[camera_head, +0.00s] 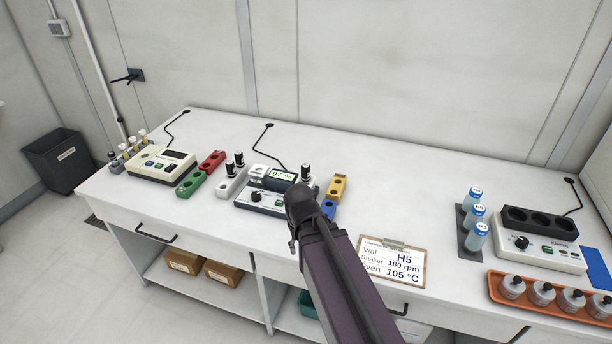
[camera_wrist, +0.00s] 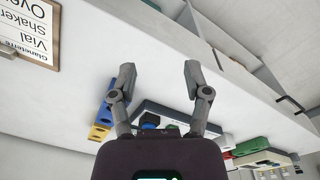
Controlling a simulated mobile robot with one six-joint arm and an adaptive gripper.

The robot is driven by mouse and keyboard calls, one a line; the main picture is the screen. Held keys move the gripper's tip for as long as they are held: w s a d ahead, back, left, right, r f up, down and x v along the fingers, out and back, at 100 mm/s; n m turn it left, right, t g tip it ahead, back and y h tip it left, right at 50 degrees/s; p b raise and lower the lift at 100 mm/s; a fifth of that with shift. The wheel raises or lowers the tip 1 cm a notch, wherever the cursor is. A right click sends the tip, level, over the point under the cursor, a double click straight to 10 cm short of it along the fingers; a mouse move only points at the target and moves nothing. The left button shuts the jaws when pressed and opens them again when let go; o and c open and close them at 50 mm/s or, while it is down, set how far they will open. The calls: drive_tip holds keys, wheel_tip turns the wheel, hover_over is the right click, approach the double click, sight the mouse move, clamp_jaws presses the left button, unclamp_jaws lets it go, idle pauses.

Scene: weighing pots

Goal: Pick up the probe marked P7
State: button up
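No marking P7 can be read in either view. Two black-topped upright pieces (camera_head: 239,159) stand in a white holder (camera_head: 229,188) left of the middle instrument, and another (camera_head: 306,171) stands just right of its display. Small yellow-and-white-topped pieces (camera_head: 131,140) stand in a grey rack at the far left. They are too small to identify. My gripper (camera_wrist: 158,72) is open and empty in the wrist view, above the bench front, with the middle instrument (camera_wrist: 166,115) beyond its fingers. In the head view my arm hides the gripper and part of this instrument (camera_head: 262,198).
Red (camera_head: 211,161), green (camera_head: 190,184) and yellow (camera_head: 338,186) blocks flank the middle instrument. Blue bottles (camera_head: 476,236) and an orange tray (camera_head: 497,291) stand at right. The back of the bench is mostly clear.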

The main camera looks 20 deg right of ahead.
drive_tip(key=w+d+m+t+h+b, duration=0.1)
drive_tip(key=w+d+m+h, duration=0.15)
drive_tip(key=w, duration=0.45)
drive_tip(key=m+t+h+b, duration=0.4)
drive_tip(key=m+t+h, duration=0.2)
drive_tip(key=m+h, duration=0.3)
approach(303, 169)
drive_tip(key=shift+s+a+r, duration=0.65)
drive_tip(key=shift+a+r, duration=0.1)
drive_tip(key=shift+a, duration=0.1)
drive_tip(key=shift+f, duration=0.1)
drive_tip(key=b+x, duration=0.2)
drive_tip(key=x, duration=0.5)
drive_tip(key=shift+w+f, duration=0.15)
drive_tip(key=shift+w+d+f+b, duration=0.15)
drive_tip(key=shift+w+d+b, duration=0.2)
drive_tip(key=shift+d, duration=0.25)
